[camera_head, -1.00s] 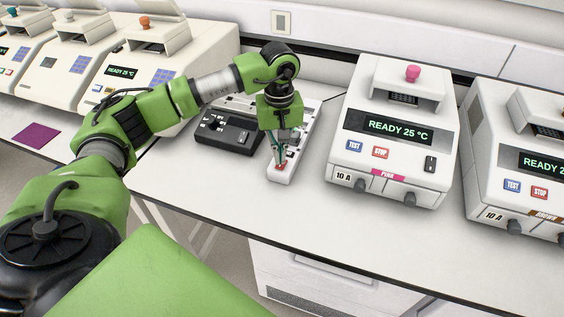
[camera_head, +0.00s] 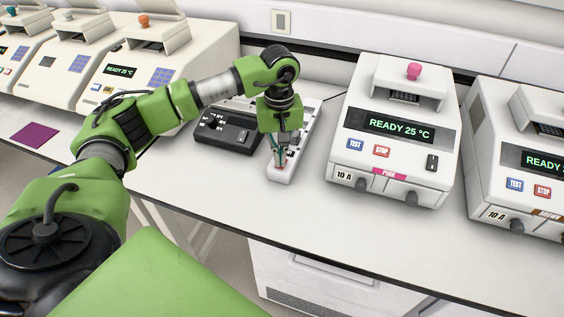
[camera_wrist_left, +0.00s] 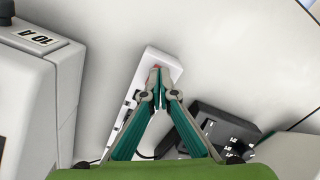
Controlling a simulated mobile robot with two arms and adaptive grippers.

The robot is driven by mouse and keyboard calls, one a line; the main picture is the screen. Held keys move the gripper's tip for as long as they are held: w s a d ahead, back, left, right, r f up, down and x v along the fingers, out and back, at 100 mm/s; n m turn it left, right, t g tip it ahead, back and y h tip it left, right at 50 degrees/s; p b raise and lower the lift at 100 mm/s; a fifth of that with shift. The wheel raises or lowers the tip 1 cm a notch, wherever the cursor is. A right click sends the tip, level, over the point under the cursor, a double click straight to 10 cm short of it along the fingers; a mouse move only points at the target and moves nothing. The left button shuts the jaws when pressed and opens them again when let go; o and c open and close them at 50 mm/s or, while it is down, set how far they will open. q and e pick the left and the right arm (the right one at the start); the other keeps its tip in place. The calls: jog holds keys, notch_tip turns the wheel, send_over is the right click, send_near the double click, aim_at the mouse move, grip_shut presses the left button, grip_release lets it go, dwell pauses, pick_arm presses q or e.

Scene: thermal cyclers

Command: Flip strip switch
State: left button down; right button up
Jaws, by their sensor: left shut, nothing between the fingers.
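A white power strip (camera_head: 283,173) lies on the bench between a black box and the pink-labelled thermal cycler. It also shows in the left wrist view (camera_wrist_left: 166,60). My left gripper (camera_head: 279,164) points down over the near end of the strip, its fingers shut and empty. In the left wrist view the closed fingertips (camera_wrist_left: 159,74) are over a small red switch (camera_wrist_left: 153,77), mostly hidden by the fingers. Whether the tips touch the switch, and its position, I cannot tell. My right gripper is not in view.
The black box (camera_head: 226,134) with knobs stands just left of the strip. The pink-labelled cycler (camera_head: 395,135), reading READY 25 °C, stands to the right, with a brown-labelled one (camera_head: 520,165) beyond. Bench (camera_head: 330,235) in front of the strip is clear.

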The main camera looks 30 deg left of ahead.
pick_arm(q)
jog(key=shift+s+f+b, duration=0.1)
jog(key=shift+f+b, duration=0.3)
jog(key=shift+f, duration=0.1)
dwell(0.3)
jog(key=shift+r+p, duration=0.6)
jog(key=shift+r, duration=0.3)
jog(key=shift+r+p, duration=1.35)
jog(key=shift+r, duration=1.3)
jog(key=shift+f, duration=0.1)
